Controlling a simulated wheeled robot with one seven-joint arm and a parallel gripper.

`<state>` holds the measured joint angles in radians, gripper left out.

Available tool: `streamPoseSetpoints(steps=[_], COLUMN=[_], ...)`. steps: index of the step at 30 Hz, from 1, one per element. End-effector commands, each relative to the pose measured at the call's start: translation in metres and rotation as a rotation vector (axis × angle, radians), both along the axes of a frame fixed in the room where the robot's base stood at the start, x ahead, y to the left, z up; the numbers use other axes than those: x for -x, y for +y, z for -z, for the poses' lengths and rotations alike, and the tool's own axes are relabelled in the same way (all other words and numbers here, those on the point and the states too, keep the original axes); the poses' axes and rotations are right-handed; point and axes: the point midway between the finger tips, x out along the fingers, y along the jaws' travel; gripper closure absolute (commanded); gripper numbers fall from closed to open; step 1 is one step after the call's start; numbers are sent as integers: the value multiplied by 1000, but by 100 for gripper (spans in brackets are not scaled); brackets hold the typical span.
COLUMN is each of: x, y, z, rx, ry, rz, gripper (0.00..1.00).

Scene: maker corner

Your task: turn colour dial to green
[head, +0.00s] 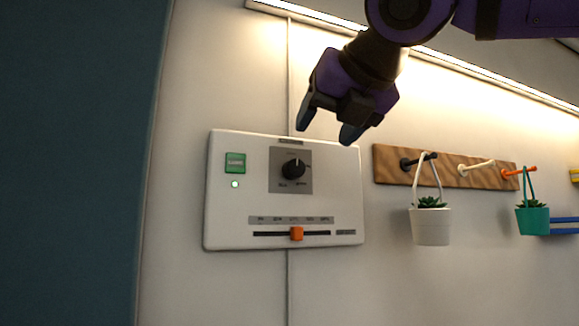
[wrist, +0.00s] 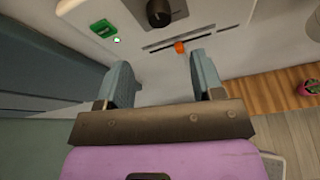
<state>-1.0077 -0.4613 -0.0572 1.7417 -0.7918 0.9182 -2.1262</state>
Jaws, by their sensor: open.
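The colour dial (head: 293,169) is a black round knob on a grey square plate of the white wall panel (head: 225,205). Its pale pointer mark points roughly straight up, and the small lettering around it is too small to read surely. The dial also shows at the top of the wrist view (wrist: 160,13). My gripper (head: 326,128) is open and empty, above and to the right of the dial in the head view and apart from it. In the wrist view its two fingers (wrist: 162,78) are spread, with the panel beyond them.
The panel also has a green button (head: 235,163), a small lit lamp (head: 235,184) and an orange slider (head: 296,233). To the right, a wooden hook rail (head: 448,168) carries a white plant pot (head: 431,227) and a teal pot (head: 532,221). A light strip runs above.

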Motion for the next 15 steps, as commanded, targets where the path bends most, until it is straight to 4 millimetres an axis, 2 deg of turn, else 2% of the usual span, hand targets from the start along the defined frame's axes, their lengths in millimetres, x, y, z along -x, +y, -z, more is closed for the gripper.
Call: streamPoseSetpoints(steps=[5,15], x=[-13,-64], y=[4,22], z=[6,28], rx=[9,9], ry=[-2,-1], rz=[-3,-3], gripper=[39,39])
